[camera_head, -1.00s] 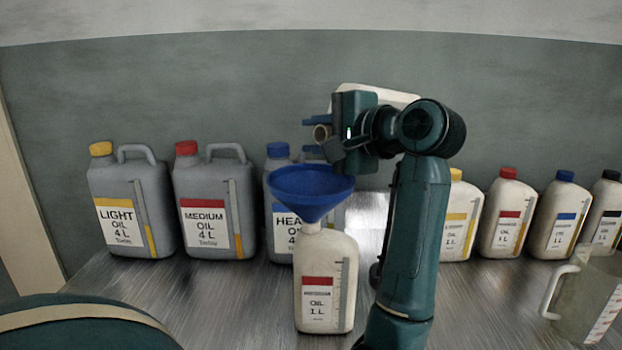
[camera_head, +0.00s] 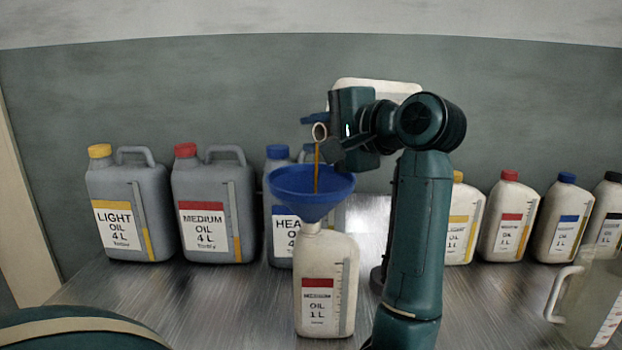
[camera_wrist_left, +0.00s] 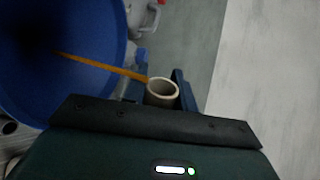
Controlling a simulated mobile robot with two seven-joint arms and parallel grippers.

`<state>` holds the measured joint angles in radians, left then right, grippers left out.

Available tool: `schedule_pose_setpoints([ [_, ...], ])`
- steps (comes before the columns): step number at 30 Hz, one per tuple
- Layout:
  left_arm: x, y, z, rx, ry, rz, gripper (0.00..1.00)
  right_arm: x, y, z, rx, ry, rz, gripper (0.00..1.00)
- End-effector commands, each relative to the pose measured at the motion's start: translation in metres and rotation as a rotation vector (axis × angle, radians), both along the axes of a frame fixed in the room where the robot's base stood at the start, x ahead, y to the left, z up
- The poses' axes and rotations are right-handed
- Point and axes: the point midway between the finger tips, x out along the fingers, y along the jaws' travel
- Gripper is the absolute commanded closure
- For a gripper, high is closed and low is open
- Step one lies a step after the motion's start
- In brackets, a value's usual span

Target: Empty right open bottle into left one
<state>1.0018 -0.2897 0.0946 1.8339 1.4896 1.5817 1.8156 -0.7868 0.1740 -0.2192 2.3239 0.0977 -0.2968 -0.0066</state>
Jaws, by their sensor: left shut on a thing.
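The left bottle (camera_head: 325,268), white with a red "MEDIUM OIL 1 L" label, stands upright on the table with a blue funnel (camera_head: 311,197) in its mouth. My left gripper (camera_head: 333,135) is shut on the other open bottle (camera_head: 388,87), a white one, tilted with its mouth above the funnel. Brown oil runs from that mouth into the funnel. In the left wrist view, the bottle's round mouth (camera_wrist_left: 162,92) and the oil stream reach over the blue funnel (camera_wrist_left: 95,92). My gripper hides much of the held bottle. My right gripper is not in view.
Grey 4 L cans (camera_head: 212,210) stand behind on the left. Several capped white bottles (camera_head: 508,220) line the right back. A clear jug (camera_head: 590,300) stands at the right edge. The table (camera_head: 215,300) is clear left of the funnel bottle.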

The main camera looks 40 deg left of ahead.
Motion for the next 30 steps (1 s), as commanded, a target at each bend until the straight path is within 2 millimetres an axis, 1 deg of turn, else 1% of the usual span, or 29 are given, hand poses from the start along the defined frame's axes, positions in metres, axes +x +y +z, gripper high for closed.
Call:
schedule_pose_setpoints([
  [6, -0.0004, -0.0002, 0.0008, -0.001, -0.025, 0.0, 1.0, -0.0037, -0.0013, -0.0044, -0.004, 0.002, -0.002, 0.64],
  [17, -0.0006, -0.0001, 0.001, -0.005, -0.053, 0.0, 1.0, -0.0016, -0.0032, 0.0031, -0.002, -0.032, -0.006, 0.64],
  [30, -0.0009, 0.0, 0.0014, -0.009, -0.088, 0.0, 1.0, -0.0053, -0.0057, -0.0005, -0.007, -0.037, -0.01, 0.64],
])
